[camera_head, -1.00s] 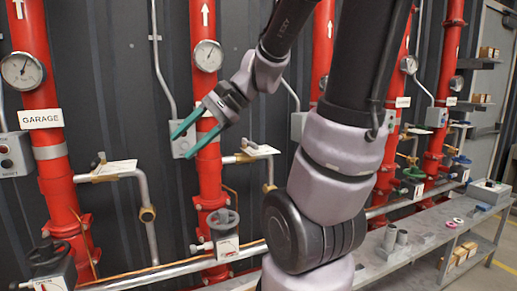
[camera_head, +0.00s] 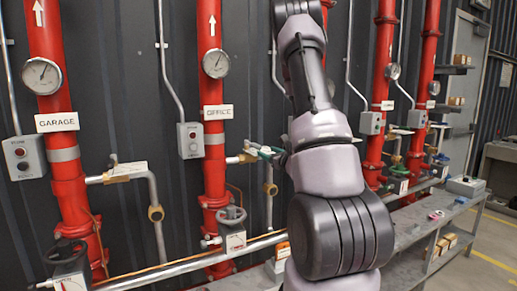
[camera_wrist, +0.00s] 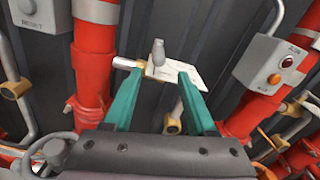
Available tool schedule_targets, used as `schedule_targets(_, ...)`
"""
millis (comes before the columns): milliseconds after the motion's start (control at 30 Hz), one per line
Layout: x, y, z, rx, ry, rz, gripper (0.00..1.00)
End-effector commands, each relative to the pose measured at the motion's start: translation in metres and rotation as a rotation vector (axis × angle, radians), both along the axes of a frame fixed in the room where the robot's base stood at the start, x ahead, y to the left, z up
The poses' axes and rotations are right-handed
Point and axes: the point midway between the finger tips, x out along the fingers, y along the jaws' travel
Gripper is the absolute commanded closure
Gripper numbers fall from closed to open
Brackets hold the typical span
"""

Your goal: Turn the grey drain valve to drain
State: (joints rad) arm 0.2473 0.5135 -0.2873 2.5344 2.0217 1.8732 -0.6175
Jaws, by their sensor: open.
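The grey drain valve handle (camera_wrist: 158,50) shows in the wrist view as a small upright lever over a brass fitting, with a white plate (camera_wrist: 185,68) beside it. My gripper (camera_wrist: 161,78) is open, with its teal fingers on either side of the handle in that picture; I cannot tell if they touch it. In the head view my gripper (camera_head: 257,150) is beside the OFFICE pipe (camera_head: 214,165), at the drain branch. There it and my arm hide most of the valve.
The GARAGE pipe (camera_head: 68,190) has its own drain branch with a white plate (camera_head: 130,169). A grey handwheel (camera_head: 232,217) sits low on the OFFICE pipe. A button box (camera_head: 190,140) hangs on the wall. A bench (camera_head: 405,235) stands at the right.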

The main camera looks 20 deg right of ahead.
Motion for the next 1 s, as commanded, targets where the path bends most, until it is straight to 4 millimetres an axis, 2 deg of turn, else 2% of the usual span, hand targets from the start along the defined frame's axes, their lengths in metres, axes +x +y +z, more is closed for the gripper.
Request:
schedule_targets(300, 0.06, 0.004, 0.001, -0.001, -0.003, 0.006, 0.43)
schedule_targets(500, 0.087, 0.005, 0.001, -0.001, -0.002, 0.006, 0.43)
schedule_targets(700, 0.097, 0.005, 0.001, 0.0, -0.001, 0.005, 0.43)
schedule_targets(933, 0.097, 0.005, 0.001, 0.0, -0.001, 0.005, 0.43)
schedule_targets(1000, 0.097, 0.005, 0.001, 0.0, -0.001, 0.005, 0.7)
